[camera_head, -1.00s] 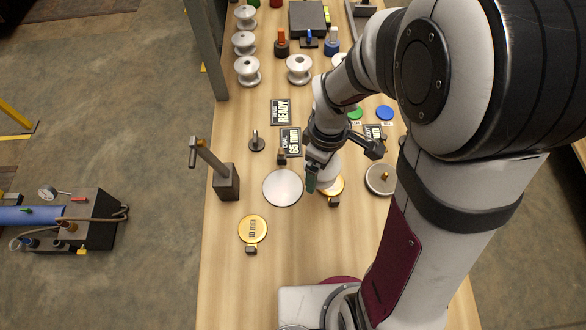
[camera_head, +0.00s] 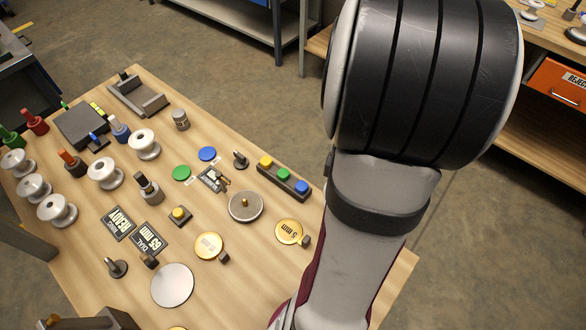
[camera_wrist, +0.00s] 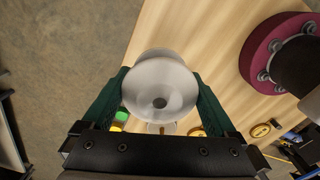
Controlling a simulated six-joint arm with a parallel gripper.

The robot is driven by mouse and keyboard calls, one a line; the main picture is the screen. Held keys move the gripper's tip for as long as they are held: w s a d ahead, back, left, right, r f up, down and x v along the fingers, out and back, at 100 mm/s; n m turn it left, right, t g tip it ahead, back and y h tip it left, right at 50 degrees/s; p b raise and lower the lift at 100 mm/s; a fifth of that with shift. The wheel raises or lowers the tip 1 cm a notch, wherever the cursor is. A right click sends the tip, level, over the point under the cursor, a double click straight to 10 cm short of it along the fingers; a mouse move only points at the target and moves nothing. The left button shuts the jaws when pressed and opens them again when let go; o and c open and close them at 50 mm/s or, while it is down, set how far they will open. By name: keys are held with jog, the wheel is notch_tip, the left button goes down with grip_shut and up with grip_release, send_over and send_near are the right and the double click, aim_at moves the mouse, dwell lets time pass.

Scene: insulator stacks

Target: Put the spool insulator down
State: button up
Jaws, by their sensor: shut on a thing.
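A white spool insulator (camera_wrist: 160,85) fills the middle of the wrist view, with a round flange and a dark hole facing the camera. My gripper (camera_wrist: 159,78) is shut on it, one dark green finger on each side. The spool appears held above the wooden table; its height is hard to judge. My gripper and this spool are out of sight in the head view. Other white spool insulators stand at the left of the table there, one near the back (camera_head: 144,143) and another in front of it (camera_head: 105,172).
A silver plate (camera_head: 172,285), a grey knobbed disc (camera_head: 246,207) and gold discs (camera_head: 209,245) lie on the wooden table (camera_head: 195,205). A three-button strip (camera_head: 284,181) sits along its right edge. A dark box (camera_head: 82,126) and an open grey cradle (camera_head: 138,97) are at the back.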

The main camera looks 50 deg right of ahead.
jog(key=s+d+m, duration=0.2)
jog(key=s, duration=0.5)
jog(key=w+f, duration=0.2)
jog(key=w, duration=0.1)
jog(key=w+f, duration=0.2)
jog(key=w, duration=0.2)
jog(key=w+f, duration=0.3)
jog(key=w, duration=0.1)
jog(key=shift+w+a, duration=0.15)
jog(key=shift+a, duration=0.1)
jog(key=shift+w+f, duration=0.1)
jog(key=shift+f, duration=1.95)
jog(key=shift+f, duration=0.1)
jog(key=o, duration=1.5)
notch_tip(320, 180, up, 12)
jog(key=w+a+r+m, duration=0.2)
jog(key=a+r, duration=0.2)
jog(key=a, duration=0.5)
jog(key=w+a+r+m, duration=0.2)
jog(key=a+r, duration=0.1)
jog(key=a, duration=0.6)
jog(key=s+a+r+m+y, duration=0.1)
jog(key=s+a+r+m, duration=0.1)
jog(key=s+a, duration=0.4)
jog(key=a+m, duration=0.1)
jog(key=a, duration=0.3)
jog(key=shift+s+a+r+m+y, duration=0.25)
jog(key=shift+s+m+y, duration=0.05)
jog(key=shift+s+y, duration=0.1)
